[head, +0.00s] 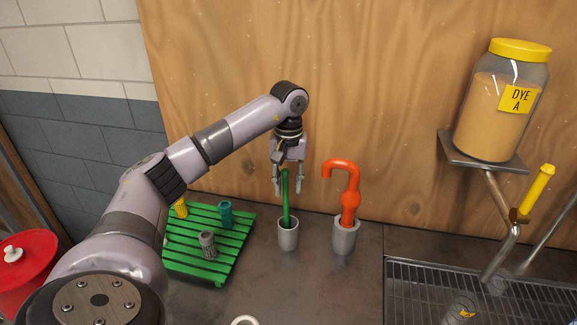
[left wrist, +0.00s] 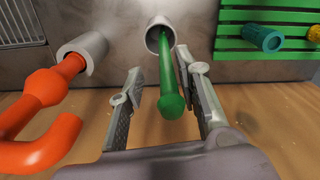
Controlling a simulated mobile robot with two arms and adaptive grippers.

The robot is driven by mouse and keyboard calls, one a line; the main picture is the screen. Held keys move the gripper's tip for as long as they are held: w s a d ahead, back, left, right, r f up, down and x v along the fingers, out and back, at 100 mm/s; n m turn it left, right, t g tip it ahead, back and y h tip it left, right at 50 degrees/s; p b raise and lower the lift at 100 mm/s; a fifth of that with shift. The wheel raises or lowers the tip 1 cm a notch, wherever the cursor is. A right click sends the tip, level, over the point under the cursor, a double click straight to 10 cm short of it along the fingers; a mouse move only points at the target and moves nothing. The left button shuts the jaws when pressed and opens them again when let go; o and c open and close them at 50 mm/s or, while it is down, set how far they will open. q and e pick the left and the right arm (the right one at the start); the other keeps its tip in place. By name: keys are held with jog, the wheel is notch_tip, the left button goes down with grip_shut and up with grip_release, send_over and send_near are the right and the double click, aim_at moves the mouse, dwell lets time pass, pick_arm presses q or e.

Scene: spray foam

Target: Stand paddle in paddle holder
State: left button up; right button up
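The green paddle (head: 286,200) stands upright with its lower end inside a small grey cup-like holder (head: 288,238) on the counter. My left gripper (head: 288,188) is above the holder, with its fingers on either side of the paddle's upper end. In the left wrist view the fingers (left wrist: 165,108) are spread, and gaps show between them and the green paddle (left wrist: 171,90). The holder's rim (left wrist: 160,32) shows around the paddle's far end. My right gripper is in neither view.
An orange hooked tool (head: 350,190) stands in another grey holder (head: 345,238) just to the right. A green slatted rack (head: 232,258) with small cylinders lies to the left. A dye jar (head: 500,110) sits on a shelf above a metal grate (head: 450,280) at right.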

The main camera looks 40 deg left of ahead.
pick_arm(q)
notch_tip(320, 180, up, 9)
jog(key=shift+f, duration=0.25)
dwell(0.6)
